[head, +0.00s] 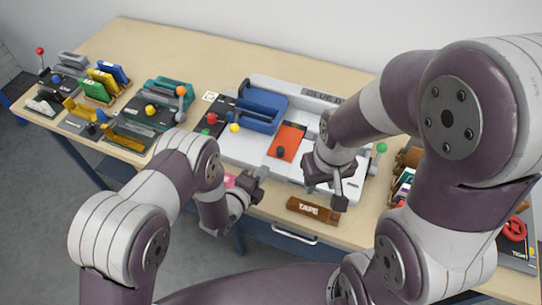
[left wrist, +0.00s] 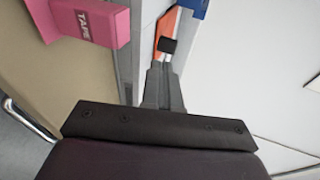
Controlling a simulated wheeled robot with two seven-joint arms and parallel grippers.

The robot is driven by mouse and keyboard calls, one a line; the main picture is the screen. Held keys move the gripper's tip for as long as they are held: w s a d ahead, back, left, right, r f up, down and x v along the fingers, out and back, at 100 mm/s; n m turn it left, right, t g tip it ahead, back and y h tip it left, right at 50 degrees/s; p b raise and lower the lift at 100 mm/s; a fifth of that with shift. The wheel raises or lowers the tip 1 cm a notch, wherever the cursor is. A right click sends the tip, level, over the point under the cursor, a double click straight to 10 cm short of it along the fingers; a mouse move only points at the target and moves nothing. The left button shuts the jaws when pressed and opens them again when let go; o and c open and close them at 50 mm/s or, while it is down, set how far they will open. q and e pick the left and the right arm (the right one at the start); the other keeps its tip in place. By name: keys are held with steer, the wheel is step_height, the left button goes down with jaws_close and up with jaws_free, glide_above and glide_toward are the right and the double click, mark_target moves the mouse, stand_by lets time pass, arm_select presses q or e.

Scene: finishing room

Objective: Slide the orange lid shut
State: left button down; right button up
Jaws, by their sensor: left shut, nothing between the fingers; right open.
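The orange lid (head: 291,136) is a flat panel on the pale machine bed, with a black knob (head: 281,152) near its front end. In the left wrist view the lid (left wrist: 172,22) and its knob (left wrist: 167,45) lie just beyond my left fingertips. My left gripper (head: 260,174) is shut and empty, in front of the lid and slightly left of the knob. Its shut fingers show in the left wrist view (left wrist: 163,70), apart from the knob as far as I can tell. My right gripper (head: 334,193) is open and empty, right of the lid, over the machine's front.
A blue tray-like part (head: 263,108) stands behind the lid. A pink tape box (left wrist: 90,22) is beside my left gripper. A brown tape box (head: 313,210) lies at the table's front. A green-knobbed lever (head: 381,148) is at right; several coloured fixtures fill the left.

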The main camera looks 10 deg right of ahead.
mark_target(278, 149)
arm_select(q)
steer(key=x, duration=0.2)
steer(key=r+p+x, duration=0.1)
steer(key=x, duration=0.2)
steer(key=shift+w+d, duration=0.15)
steer(key=shift+d, duration=0.1)
steer(key=shift+w+d, duration=0.25)
steer(key=shift+w, duration=0.05)
steer(key=shift+f, duration=0.1)
steer(key=shift+w+d+f, duration=0.1)
steer(key=shift+w+f, duration=0.05)
steer(key=shift+w, duration=0.05)
steer(key=w+d+b, duration=0.1)
steer(key=w+b, duration=0.1)
steer(key=shift+d+f+b, duration=0.1)
steer(key=shift+d+b, duration=0.1)
steer(key=shift+b, duration=0.15)
steer(key=shift+w+d, duration=0.15)
steer(key=shift+w, duration=0.1)
steer(key=shift+r, duration=0.45)
